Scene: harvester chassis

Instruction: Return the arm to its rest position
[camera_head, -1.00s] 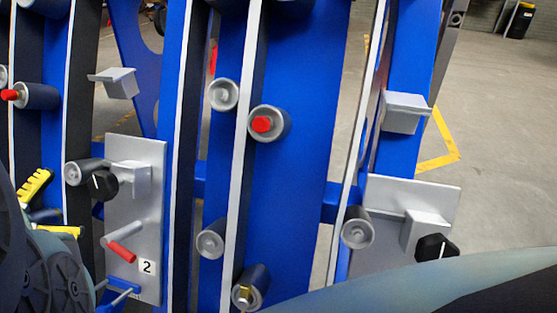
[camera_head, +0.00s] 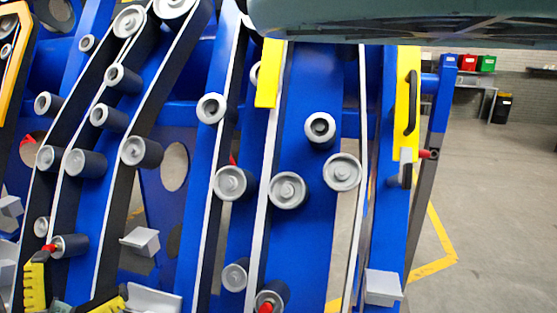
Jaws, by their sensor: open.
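My gripper (camera_head: 70,297) is at the bottom left of the head view, cut off by the lower edge. Its two yellow ridged fingers stand apart, and nothing shows held between them. It appears in front of the lower left of the blue harvester chassis (camera_head: 305,240); how far it is from the chassis I cannot tell. A dark link of my arm (camera_head: 400,22) crosses the top right of the view and hides what is behind it.
Several grey rollers (camera_head: 288,190) and dark belts stick out from the chassis. A yellow panel with a black handle (camera_head: 411,100) is on its right side. A grey bracket (camera_head: 383,287) juts out at lower right. Open concrete floor (camera_head: 490,210) lies to the right.

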